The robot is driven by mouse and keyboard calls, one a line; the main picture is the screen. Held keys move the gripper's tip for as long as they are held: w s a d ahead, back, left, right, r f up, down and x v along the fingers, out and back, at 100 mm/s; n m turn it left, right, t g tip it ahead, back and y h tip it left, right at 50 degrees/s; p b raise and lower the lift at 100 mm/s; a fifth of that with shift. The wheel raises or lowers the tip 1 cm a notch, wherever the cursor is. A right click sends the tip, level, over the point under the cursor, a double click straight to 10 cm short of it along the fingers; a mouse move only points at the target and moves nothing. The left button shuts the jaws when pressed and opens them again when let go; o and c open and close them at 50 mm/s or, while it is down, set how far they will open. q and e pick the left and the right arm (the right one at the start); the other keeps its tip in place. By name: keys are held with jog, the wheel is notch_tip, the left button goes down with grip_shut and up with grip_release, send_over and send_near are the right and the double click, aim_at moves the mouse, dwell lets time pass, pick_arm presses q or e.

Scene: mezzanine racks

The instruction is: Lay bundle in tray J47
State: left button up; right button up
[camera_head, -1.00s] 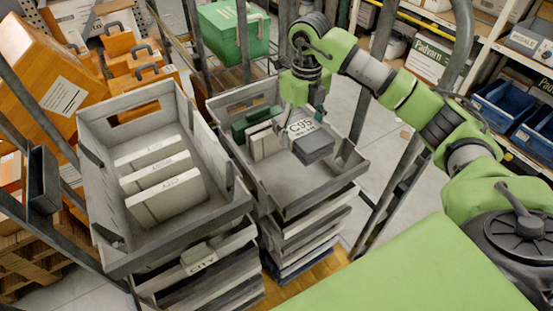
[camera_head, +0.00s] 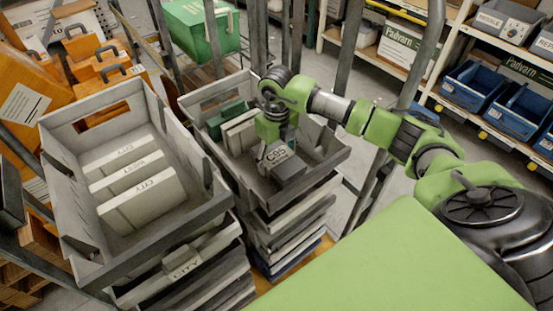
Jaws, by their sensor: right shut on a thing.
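My right gripper (camera_head: 275,150) is shut on a dark grey bundle (camera_head: 290,173) with a pale label that seems to read C95. It holds the bundle low inside the right-hand grey tray (camera_head: 322,172); I cannot tell whether the bundle touches the floor. White and green bundles (camera_head: 238,132) stand upright at that tray's left back. The left-hand grey tray (camera_head: 205,217) holds three white bundles (camera_head: 140,197), two marked CITY and one WEST. No label reading J47 is legible. My left gripper is not in view.
Both trays top stacks of trays, close together between metal posts (camera_head: 352,75). A green box (camera_head: 203,28) is behind, orange cases (camera_head: 97,62) at back left, and shelves with blue bins (camera_head: 478,90) at right. Free tray floor lies right of the standing bundles.

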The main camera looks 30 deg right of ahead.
aim_at(277, 155)
jog(key=shift+f, duration=0.85)
jog(key=o, duration=1.2)
jog(key=shift+c, duration=0.2)
jog(key=shift+r, duration=0.55)
notch_tip(277, 155, up, 10)
jog(key=shift+f+b, duration=0.15)
jog(key=shift+b, duration=1.05)
jog(key=shift+r, duration=0.8)
